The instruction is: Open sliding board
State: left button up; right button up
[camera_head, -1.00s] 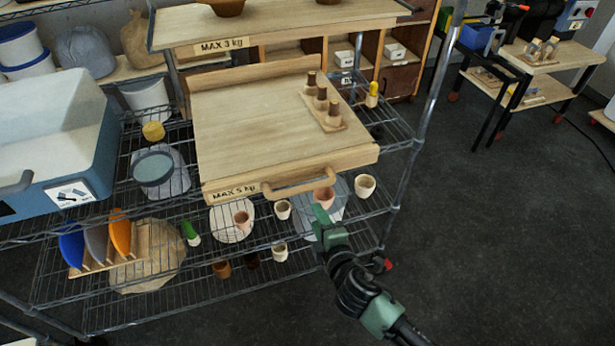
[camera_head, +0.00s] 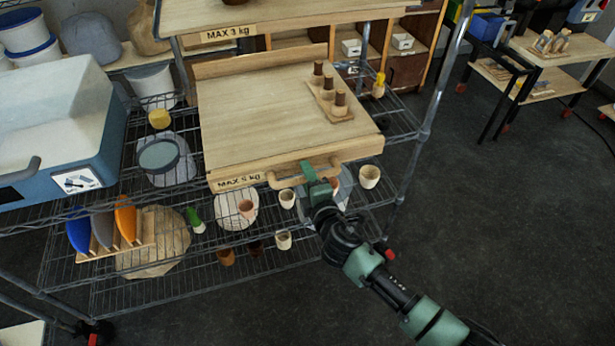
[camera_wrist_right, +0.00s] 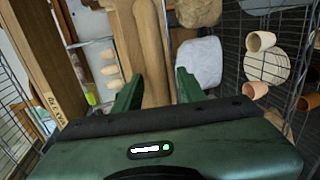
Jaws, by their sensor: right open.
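The sliding board (camera_head: 250,115) is a pale wooden shelf board marked MAX 5 kg, with a wooden bar handle (camera_head: 287,177) on its front edge. In the head view my right gripper (camera_head: 310,172) is at the handle, near its middle. In the wrist view its two green fingers (camera_wrist_right: 158,92) are open, and the wooden handle bar (camera_wrist_right: 150,45) shows between them. The fingers are apart; whether either touches the bar I cannot tell. My left gripper is not in view.
Small cups (camera_head: 369,176) and plates sit on the wire shelf below. A blue-white tub (camera_head: 75,135) is at left. The floor at right (camera_head: 500,220) is clear.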

grip_shut()
dwell(1.4)
